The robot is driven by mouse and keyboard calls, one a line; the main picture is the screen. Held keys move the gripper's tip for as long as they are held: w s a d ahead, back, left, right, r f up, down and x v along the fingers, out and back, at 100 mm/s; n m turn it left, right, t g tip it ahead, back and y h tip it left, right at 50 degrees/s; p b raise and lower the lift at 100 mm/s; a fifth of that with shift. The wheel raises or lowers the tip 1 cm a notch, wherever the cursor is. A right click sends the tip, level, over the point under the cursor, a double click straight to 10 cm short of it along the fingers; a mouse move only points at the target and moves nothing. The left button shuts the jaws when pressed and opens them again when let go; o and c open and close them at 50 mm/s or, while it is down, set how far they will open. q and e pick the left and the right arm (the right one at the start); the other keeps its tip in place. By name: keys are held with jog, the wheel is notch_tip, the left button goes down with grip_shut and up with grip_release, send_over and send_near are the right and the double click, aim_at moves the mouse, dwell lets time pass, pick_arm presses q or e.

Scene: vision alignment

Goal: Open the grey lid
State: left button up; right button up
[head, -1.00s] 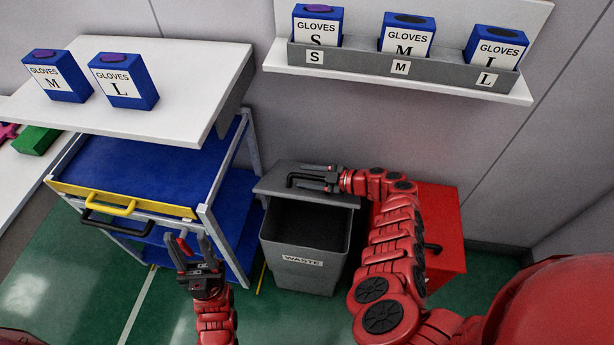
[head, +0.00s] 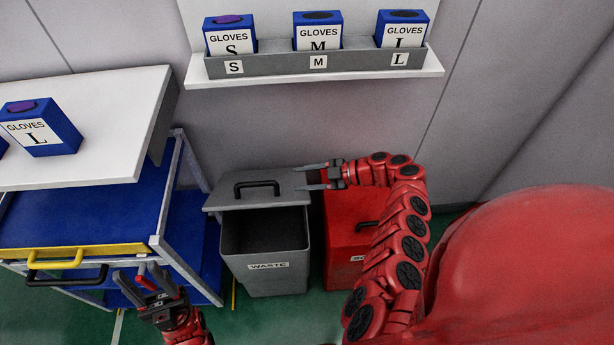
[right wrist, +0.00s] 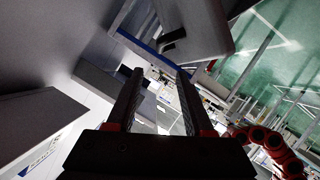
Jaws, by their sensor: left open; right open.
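The grey lid (head: 228,197) with its black handle (head: 257,185) is at the back of the grey waste bin (head: 265,272). The bin's dark opening (head: 265,232) is uncovered in front of the lid. My right gripper (head: 300,178) is open and empty, just right of the handle and apart from it, near the lid's right edge. In the right wrist view my right gripper (right wrist: 158,85) has its fingers apart with nothing held, and what looks like the lid (right wrist: 205,25) is beyond them. My left gripper (head: 138,277) is open and empty, left of the bin and lower.
A red bin (head: 343,240) stands right of the waste bin, partly behind my right arm. A blue cart (head: 80,205) with a yellow handle is at the left, under a white table (head: 90,95). A wall shelf (head: 320,75) above holds glove boxes.

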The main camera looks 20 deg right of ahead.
jog(key=shift+s+d+r, duration=0.15)
jog(key=shift+s+d, duration=0.15)
jog(key=shift+d, duration=0.1)
jog(key=shift+c, duration=0.3)
